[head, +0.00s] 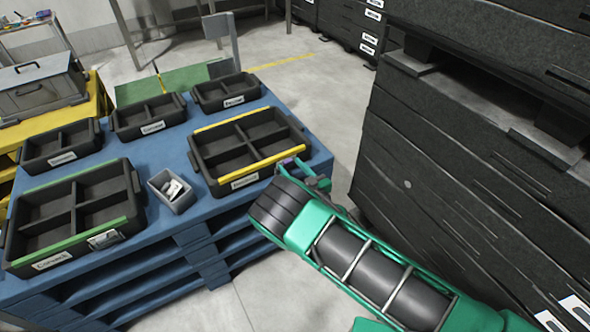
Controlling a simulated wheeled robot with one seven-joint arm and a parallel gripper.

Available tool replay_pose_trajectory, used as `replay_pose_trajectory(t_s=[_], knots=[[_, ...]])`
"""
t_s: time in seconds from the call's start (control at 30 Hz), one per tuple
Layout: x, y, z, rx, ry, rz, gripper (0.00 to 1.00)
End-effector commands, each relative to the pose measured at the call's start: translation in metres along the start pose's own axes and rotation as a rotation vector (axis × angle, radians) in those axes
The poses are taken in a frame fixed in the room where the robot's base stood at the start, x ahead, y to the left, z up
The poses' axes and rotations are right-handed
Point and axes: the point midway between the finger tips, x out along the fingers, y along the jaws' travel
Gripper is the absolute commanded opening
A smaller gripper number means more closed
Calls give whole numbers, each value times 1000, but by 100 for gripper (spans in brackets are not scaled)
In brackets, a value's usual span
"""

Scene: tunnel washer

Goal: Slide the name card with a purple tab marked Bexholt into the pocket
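My gripper (300,172) is at the front right corner of the black tray with yellow edges (252,145). A small purple patch (291,161) shows at its fingertips and looks like the tab of the name card; the rest of the card is hidden and no name can be read. The fingers appear shut on it. The yellow-edged tray has a white label on its front left. The black tray with green edges (76,210) has a white label and a pale, clear-looking holder (105,239) on its front. I cannot tell which pocket is meant.
A small grey bin (172,190) with white cards stands between the two large trays. Smaller labelled black trays (149,117) line the back of the blue pallet stack (205,207). Tall black crates (470,150) rise close on the right of my arm. Open floor lies behind.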

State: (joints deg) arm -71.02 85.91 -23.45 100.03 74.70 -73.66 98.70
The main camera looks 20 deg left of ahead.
Motion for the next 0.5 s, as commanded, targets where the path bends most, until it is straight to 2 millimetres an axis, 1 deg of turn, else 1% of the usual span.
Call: replay_pose_trajectory(t_s=[0.33, 0.5], knots=[[-1, 1, 1, 0, -1, 1, 49], [-5, 5, 5, 4, -8, 8, 49]])
